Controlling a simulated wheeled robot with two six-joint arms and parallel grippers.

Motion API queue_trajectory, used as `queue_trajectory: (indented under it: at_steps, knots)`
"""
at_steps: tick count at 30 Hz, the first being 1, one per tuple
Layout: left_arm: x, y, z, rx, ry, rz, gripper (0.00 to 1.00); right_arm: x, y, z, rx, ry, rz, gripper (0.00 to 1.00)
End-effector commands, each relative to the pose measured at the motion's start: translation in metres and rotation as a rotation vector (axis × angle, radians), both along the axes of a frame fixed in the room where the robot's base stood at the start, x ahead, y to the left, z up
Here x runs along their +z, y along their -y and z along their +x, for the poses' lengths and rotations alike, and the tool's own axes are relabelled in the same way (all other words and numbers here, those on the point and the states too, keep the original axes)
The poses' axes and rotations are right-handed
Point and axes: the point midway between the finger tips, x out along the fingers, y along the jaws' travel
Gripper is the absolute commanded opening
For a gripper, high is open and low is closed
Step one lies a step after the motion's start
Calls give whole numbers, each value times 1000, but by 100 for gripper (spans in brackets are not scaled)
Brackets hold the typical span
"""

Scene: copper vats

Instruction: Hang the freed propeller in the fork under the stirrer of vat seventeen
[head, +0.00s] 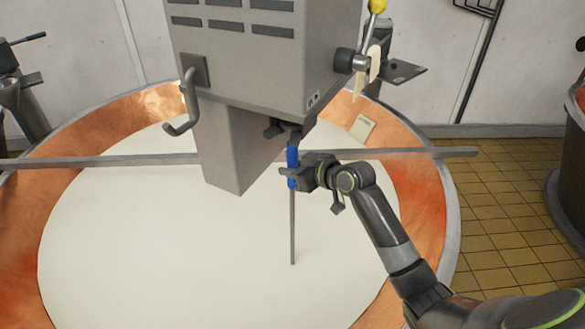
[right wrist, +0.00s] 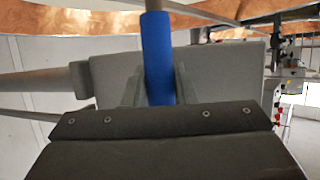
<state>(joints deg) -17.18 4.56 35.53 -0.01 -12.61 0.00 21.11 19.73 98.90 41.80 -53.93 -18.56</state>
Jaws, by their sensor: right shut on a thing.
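The stirrer (head: 245,60) of the vat is a grey box over the white liquid. A dark fork (head: 284,131) sits under its lower right edge. My right gripper (head: 292,174) is shut on the blue sleeve of the propeller (head: 292,225), a thin grey rod hanging upright just below the fork. The sleeve's top is close to the fork; I cannot tell whether it is seated there. I cannot tell whether the rod's low end touches the liquid. The right wrist view shows the blue sleeve (right wrist: 157,55) between the fingers. My left gripper is out of view.
The copper vat (head: 423,200) surrounds the liquid, with a grey bar (head: 100,161) across it. A bent handle (head: 186,110) and a yellow-knobbed lever (head: 375,30) stick out of the stirrer. A small label (head: 362,128) is on the far rim. Tiled floor (head: 505,215) lies right.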

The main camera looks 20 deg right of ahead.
Motion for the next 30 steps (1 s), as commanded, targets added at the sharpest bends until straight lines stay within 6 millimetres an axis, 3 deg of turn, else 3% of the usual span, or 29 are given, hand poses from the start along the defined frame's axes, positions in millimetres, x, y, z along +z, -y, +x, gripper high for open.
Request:
queue_trajectory:
  at_steps: [25, 26, 30]
  knots:
    - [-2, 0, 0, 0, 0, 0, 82, -2, 2, 2, -1, 3, 1, 0]
    - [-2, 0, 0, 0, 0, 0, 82, -3, 2, 2, -1, 3, 1, 29]
    - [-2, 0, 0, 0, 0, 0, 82, -3, 2, 2, -1, 2, 1, 47]
